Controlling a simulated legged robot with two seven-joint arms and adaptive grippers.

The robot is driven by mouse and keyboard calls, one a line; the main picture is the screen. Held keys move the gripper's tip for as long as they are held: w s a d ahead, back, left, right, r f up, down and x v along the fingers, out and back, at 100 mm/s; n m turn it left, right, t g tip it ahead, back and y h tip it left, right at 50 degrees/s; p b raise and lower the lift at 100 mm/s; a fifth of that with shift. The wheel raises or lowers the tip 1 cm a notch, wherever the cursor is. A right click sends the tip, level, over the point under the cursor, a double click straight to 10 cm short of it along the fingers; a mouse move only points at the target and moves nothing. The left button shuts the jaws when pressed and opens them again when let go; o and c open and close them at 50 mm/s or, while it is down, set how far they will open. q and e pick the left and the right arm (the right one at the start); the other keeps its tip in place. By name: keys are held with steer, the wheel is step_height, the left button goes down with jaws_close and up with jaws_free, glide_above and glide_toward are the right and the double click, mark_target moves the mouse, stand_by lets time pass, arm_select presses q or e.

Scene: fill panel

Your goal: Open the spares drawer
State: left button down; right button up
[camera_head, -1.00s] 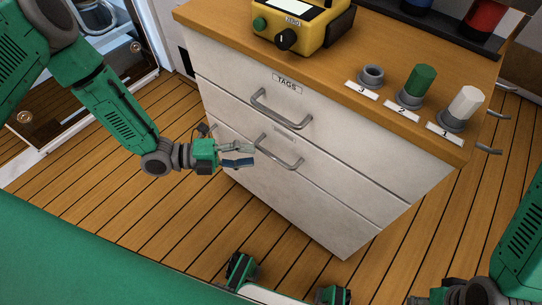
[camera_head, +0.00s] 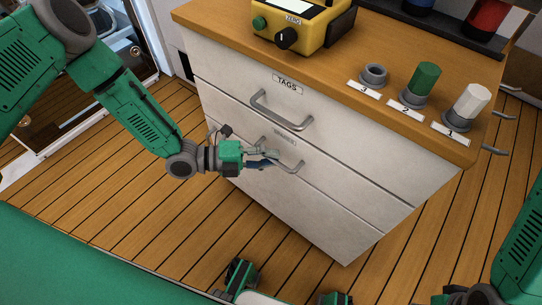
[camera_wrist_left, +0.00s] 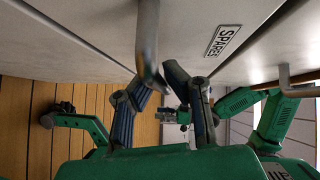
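The spares drawer (camera_head: 335,180) is the middle drawer of a white cabinet, its front flush with the others. Its SPARES label (camera_wrist_left: 223,40) is readable in the left wrist view. Its grey bar handle (camera_head: 291,168) is partly hidden by my left gripper. My left gripper (camera_head: 268,159) is at the handle's left part. In the left wrist view the fingers (camera_wrist_left: 160,80) are apart, with the handle bar (camera_wrist_left: 147,40) at the tips between them; firm contact is not clear. My right gripper (camera_head: 455,298) is at the bottom right edge, mostly cut off.
The TAGS drawer (camera_head: 245,95) above is shut, and its handle (camera_head: 281,112) sits close above my left gripper. The wooden top (camera_head: 350,62) carries a yellow device (camera_head: 300,22), a green peg (camera_head: 425,80) and a white peg (camera_head: 470,102). Plank floor (camera_head: 200,215) is free before the cabinet.

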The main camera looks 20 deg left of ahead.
arm_select(q)
steer(key=shift+s+f, duration=0.1)
steer(key=s+a+p, duration=0.4)
steer(key=s, duration=0.7)
steer(key=s+a+p, duration=0.4)
steer(key=s, duration=0.7)
steer(key=shift+s, duration=0.15)
steer(key=c, duration=1.6)
jaws_free()
steer(key=shift+a, duration=0.1)
steer(key=shift+a, duration=0.1)
steer(key=v, duration=1.2)
steer(key=shift+f, duration=0.1)
